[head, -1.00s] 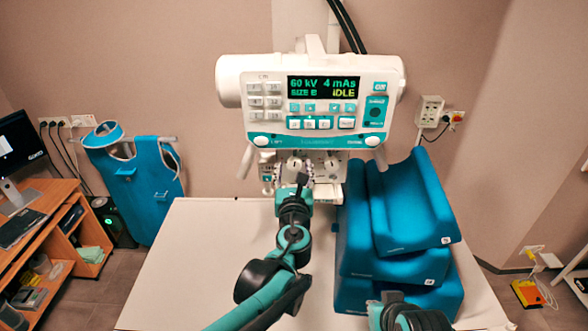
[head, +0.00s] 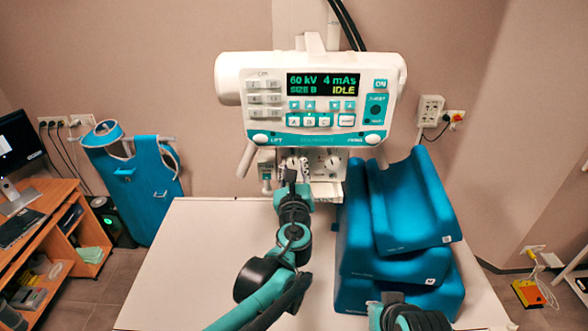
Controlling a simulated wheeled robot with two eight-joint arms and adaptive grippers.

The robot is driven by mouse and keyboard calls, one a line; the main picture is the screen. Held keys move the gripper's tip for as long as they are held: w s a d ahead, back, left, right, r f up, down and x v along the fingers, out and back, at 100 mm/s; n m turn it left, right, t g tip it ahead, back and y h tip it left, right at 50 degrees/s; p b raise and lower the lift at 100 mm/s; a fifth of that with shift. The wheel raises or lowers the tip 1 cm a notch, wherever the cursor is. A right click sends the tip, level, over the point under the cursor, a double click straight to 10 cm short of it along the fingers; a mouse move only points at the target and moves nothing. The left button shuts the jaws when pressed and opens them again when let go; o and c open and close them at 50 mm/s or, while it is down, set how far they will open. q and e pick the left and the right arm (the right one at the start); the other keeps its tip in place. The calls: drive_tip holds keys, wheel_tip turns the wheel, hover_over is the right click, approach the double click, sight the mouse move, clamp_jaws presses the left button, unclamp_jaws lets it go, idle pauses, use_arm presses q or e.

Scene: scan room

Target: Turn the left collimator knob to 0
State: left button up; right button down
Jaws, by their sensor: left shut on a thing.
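The white X-ray head carries a collimator box (head: 325,176) under its panel, with two dial knobs on its front. The left collimator knob (head: 292,160) is mostly hidden behind my left gripper (head: 291,174), which is shut on it from the front. I cannot read the knob's setting. The right collimator knob (head: 332,162) is uncovered, to the right of my gripper. The panel display (head: 322,85) reads 60 kV, 4 mAs, SIZE B, IDLE. Part of my right arm shows at the bottom edge, but its gripper is not visible.
The white table (head: 190,260) lies below the X-ray head. Blue foam cushions (head: 410,215) are stacked on it at the right, close to my left arm. The table's left half is clear. A blue apron (head: 135,180) hangs at the left, beside a wooden desk (head: 35,225).

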use_arm(q)
drive_tip(key=n, duration=0.4)
drive_tip(key=shift+n+b, duration=0.3)
drive_tip(key=shift+b, duration=0.1)
drive_tip(key=n, duration=0.3)
drive_tip(key=shift+n, duration=0.3)
drive_tip(key=n+b, duration=0.1)
drive_tip(key=n, duration=0.2)
drive_tip(key=shift+n, duration=0.3)
drive_tip(key=shift+r+n, duration=0.1)
drive_tip(key=shift+n, duration=1.8)
drive_tip(key=o, duration=1.2)
drive_tip(key=shift+c, duration=0.2)
drive_tip(key=shift+s, duration=0.1)
drive_tip(key=s, duration=1.2)
